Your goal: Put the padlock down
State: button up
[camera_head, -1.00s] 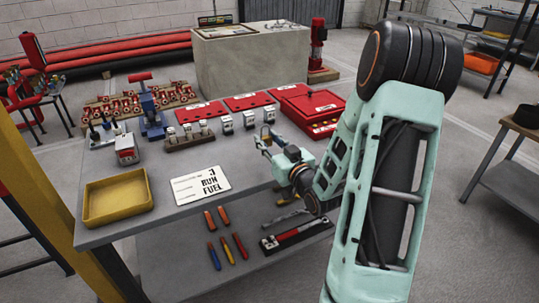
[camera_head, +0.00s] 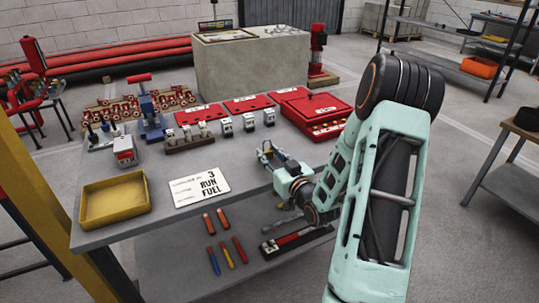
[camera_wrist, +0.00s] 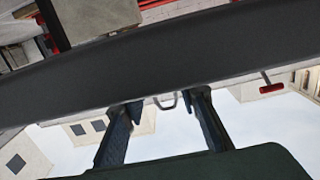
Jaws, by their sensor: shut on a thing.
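My gripper (camera_head: 265,149) is over the right part of the grey workbench (camera_head: 150,224), low above its top, in the head view. In the wrist view its two dark fingers (camera_wrist: 162,108) stand apart with a thin grey shackle (camera_wrist: 167,101) of the padlock between their tips. The padlock's body cannot be made out in either view; in the head view the held padlock is too small to tell from the gripper. Whether it touches the bench cannot be told. Several similar padlocks stand just behind, including one at the right end (camera_head: 269,117) and one at the left (camera_head: 226,127).
A wooden rack (camera_head: 188,143) with small padlocks stands left of them. Red lockout boards (camera_head: 254,103) and a red box (camera_head: 313,110) lie behind. A white "3 RUN FUEL" sign (camera_head: 200,187) and a yellow tray (camera_head: 114,202) lie to the left. Bare bench shows between sign and gripper.

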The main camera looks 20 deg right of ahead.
jog(key=o, duration=1.2)
jog(key=shift+o, duration=0.2)
jog(key=shift+r+p, duration=0.25)
jog(key=shift+p, duration=0.15)
jog(key=s, duration=1.2)
jog(key=shift+d+r, duration=0.15)
jog(key=shift+d, duration=0.05)
